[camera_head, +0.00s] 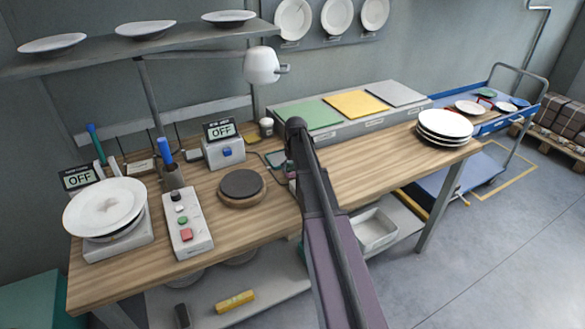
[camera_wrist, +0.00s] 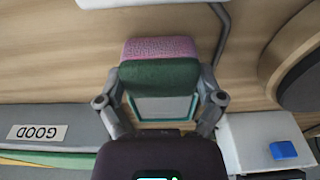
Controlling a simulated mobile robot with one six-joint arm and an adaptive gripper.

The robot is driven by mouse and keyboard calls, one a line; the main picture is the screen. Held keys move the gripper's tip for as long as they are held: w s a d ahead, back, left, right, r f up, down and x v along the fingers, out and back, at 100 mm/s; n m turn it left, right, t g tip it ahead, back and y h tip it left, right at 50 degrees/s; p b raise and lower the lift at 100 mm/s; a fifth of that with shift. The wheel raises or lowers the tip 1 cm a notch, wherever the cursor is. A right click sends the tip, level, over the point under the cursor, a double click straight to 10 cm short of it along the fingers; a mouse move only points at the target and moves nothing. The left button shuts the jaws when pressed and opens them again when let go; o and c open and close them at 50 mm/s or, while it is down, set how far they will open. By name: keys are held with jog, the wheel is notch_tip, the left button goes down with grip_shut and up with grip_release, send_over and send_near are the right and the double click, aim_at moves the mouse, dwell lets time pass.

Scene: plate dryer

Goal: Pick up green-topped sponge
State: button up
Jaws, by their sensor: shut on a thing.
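The sponge (camera_wrist: 160,74) shows in the wrist view, with a green layer on the near side and a pink layer behind it. My gripper (camera_wrist: 161,82) is shut on it, one finger at each side. In the head view my arm hides most of the gripper, and only a small part of the sponge (camera_head: 292,186) may show beside it. Whether the sponge touches the table cannot be told.
The wooden table (camera_head: 350,180) carries a round dark burner (camera_head: 242,184), a button box (camera_head: 187,222) and plates on a scale (camera_head: 104,205). A grey box with coloured panels (camera_head: 352,117) stands at the back. More plates (camera_head: 445,123) are stacked at right.

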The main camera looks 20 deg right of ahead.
aim_at(292, 165)
jog(key=shift+r+p, duration=3.8)
jog(key=shift+r, duration=0.35)
jog(key=shift+c, duration=0.2)
jog(key=c, duration=0.3)
jog(key=shift+c, duration=0.2)
jog(key=shift+w, duration=0.15)
